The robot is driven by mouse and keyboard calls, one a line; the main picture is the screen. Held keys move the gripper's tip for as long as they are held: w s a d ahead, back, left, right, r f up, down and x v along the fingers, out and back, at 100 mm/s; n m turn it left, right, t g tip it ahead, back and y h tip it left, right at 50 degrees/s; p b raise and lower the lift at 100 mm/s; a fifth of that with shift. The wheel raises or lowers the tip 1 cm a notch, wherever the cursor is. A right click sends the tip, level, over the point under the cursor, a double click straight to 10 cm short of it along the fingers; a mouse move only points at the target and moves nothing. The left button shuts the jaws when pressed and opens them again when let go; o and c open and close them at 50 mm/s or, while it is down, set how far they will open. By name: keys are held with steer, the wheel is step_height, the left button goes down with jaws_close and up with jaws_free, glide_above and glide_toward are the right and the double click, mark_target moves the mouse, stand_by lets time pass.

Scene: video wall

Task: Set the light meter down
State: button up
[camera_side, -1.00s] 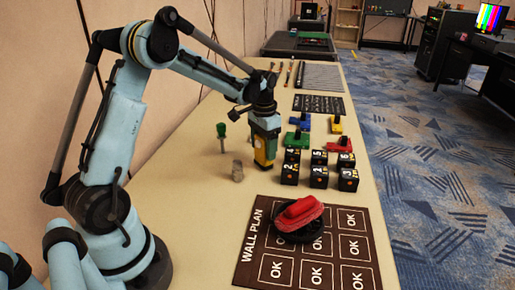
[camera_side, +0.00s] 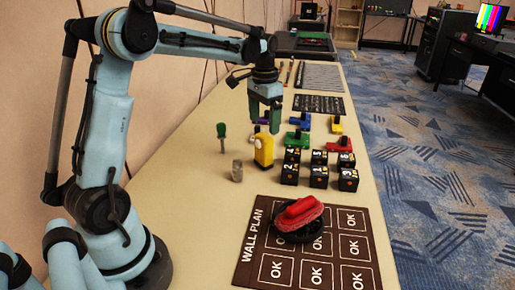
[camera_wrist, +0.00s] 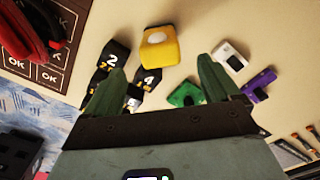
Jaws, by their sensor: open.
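The yellow light meter (camera_side: 264,151) with a white round face stands upright on the table, just left of the numbered black cubes. In the wrist view the light meter (camera_wrist: 172,48) shows at the top, beyond and between my fingertips and touching neither. My gripper (camera_side: 264,128) is open and empty, above and slightly behind the light meter in the side view. Its two green fingers (camera_wrist: 158,75) are spread wide in the wrist view.
Several numbered black cubes (camera_side: 318,177) stand right of the meter. A green-handled screwdriver (camera_side: 221,131) and a small grey cylinder (camera_side: 237,171) are left. The WALL PLAN board (camera_side: 250,262) bears a red-and-black tool (camera_side: 299,213). Coloured blocks (camera_side: 299,137) lie behind the cubes.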

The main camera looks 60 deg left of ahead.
step_height(320, 180, up, 3)
steer(key=shift+s+d+r, duration=0.15)
steer(key=shift+d+r, duration=0.2)
steer(key=s+d+f+t, duration=0.3)
steer(key=s+d+t, duration=0.4)
steer(key=s+d, duration=0.6)
steer(key=shift+s+d, duration=0.25)
steer(key=shift+d, duration=0.85)
